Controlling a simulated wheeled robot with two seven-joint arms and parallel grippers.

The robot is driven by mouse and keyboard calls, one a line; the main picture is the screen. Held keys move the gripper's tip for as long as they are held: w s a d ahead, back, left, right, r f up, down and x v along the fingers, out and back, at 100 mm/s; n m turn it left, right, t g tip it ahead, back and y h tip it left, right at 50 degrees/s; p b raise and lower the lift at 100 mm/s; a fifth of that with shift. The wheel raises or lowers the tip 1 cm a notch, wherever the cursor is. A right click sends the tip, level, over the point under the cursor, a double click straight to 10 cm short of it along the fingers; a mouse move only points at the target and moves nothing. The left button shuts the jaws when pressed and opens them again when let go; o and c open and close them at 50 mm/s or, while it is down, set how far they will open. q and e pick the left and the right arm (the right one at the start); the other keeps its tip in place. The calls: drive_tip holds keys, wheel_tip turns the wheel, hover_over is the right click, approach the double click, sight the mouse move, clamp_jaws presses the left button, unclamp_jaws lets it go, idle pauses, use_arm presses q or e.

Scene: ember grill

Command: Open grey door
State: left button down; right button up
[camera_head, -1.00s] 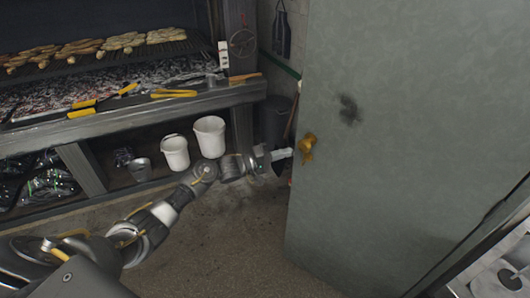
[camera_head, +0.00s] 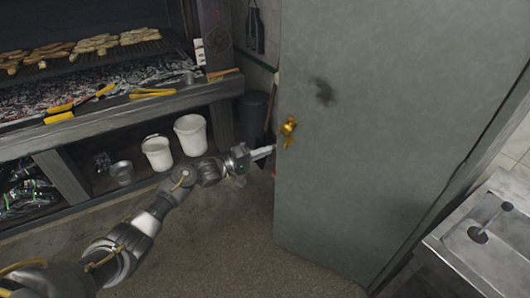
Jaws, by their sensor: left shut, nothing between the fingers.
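The grey door (camera_head: 375,140) fills the right half of the head view and stands open at an angle, with its free edge toward the left. A brass knob (camera_head: 288,128) sits near that edge, below and left of a dark smudge. My left gripper (camera_head: 266,151) is shut and empty, with its fingers at the door's free edge, just below and left of the knob. I cannot tell whether the fingers touch the door. My right gripper is not in view.
A grill (camera_head: 95,65) with skewered food and coals stands at the left. Yellow-handled tongs (camera_head: 153,93) lie on its ledge. White buckets (camera_head: 190,134) stand below, and a dark bin (camera_head: 253,117) is behind the door edge. A metal sink (camera_head: 485,240) is at the right. The floor before the door is clear.

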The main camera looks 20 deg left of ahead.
use_arm(q)
drive_tip(key=shift+s+r, duration=0.15)
drive_tip(key=shift+s, duration=0.05)
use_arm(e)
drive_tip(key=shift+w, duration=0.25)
use_arm(q)
drive_tip(key=shift+a, duration=0.1)
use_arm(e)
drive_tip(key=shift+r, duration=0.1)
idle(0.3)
